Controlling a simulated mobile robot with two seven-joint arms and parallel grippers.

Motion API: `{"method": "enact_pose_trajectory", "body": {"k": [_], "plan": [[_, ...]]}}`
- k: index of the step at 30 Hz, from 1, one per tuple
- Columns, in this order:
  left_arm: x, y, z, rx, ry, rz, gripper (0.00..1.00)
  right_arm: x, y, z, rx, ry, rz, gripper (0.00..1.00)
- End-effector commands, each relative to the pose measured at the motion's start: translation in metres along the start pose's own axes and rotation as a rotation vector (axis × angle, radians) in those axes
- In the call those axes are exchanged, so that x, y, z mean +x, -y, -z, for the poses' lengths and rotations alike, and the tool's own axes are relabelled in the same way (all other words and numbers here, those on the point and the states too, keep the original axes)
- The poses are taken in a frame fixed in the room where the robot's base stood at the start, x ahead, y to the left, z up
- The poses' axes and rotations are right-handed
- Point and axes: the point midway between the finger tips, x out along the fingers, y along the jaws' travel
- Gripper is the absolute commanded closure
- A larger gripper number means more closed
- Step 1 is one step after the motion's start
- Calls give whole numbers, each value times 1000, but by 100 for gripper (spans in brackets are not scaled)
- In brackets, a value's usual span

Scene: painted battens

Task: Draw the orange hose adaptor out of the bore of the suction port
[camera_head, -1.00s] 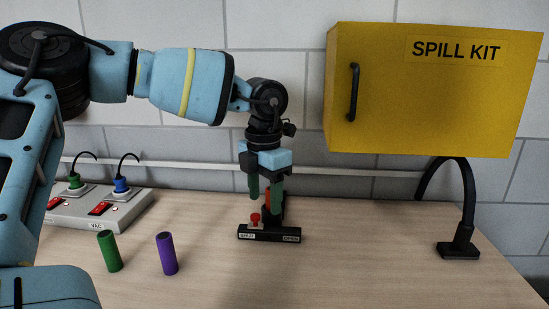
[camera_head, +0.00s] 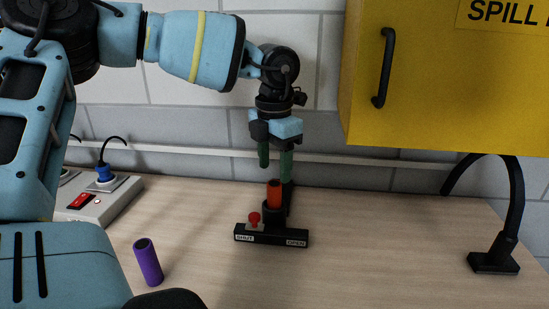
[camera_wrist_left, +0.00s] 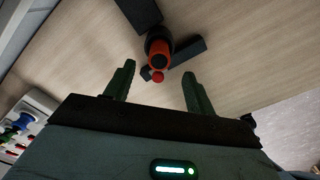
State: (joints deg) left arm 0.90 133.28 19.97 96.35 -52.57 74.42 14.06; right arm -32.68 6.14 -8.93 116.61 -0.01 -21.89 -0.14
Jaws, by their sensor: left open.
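The orange hose adaptor (camera_head: 274,191) stands upright in the black collar of the suction port (camera_head: 273,212), its upper part showing. The port has a black base bar with SHUT and OPEN labels and a red knob (camera_head: 254,217) near the SHUT end. My left gripper (camera_head: 276,168) is open, with green fingers just above the adaptor's top in the head view. In the left wrist view, the adaptor (camera_wrist_left: 159,54) shows beyond the gap between the open fingertips (camera_wrist_left: 159,72), and nothing is held. My right gripper is not in view.
A purple cylinder (camera_head: 148,262) stands on the table at front left. A grey socket box (camera_head: 110,205) with a blue plug is behind it. The yellow spill kit cabinet (camera_head: 440,80) hangs at upper right, above a black stand with a curved arm (camera_head: 515,205).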

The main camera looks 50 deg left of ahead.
Motion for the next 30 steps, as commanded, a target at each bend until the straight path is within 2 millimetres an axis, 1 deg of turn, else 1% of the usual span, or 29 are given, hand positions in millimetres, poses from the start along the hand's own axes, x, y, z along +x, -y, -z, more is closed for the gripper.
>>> {"method": "enact_pose_trajectory", "body": {"k": [9,15,19,27,28,30], "plan": [[44,0,1,0,-4,1,45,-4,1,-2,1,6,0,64],[65,0,1,-1,-2,1,45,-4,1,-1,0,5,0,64],[71,0,1,-1,-1,1,45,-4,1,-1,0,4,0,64],[72,0,0,-1,0,1,45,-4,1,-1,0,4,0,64],[72,0,0,-1,0,1,46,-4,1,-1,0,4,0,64],[72,0,0,-1,0,1,55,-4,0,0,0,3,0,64]]}}
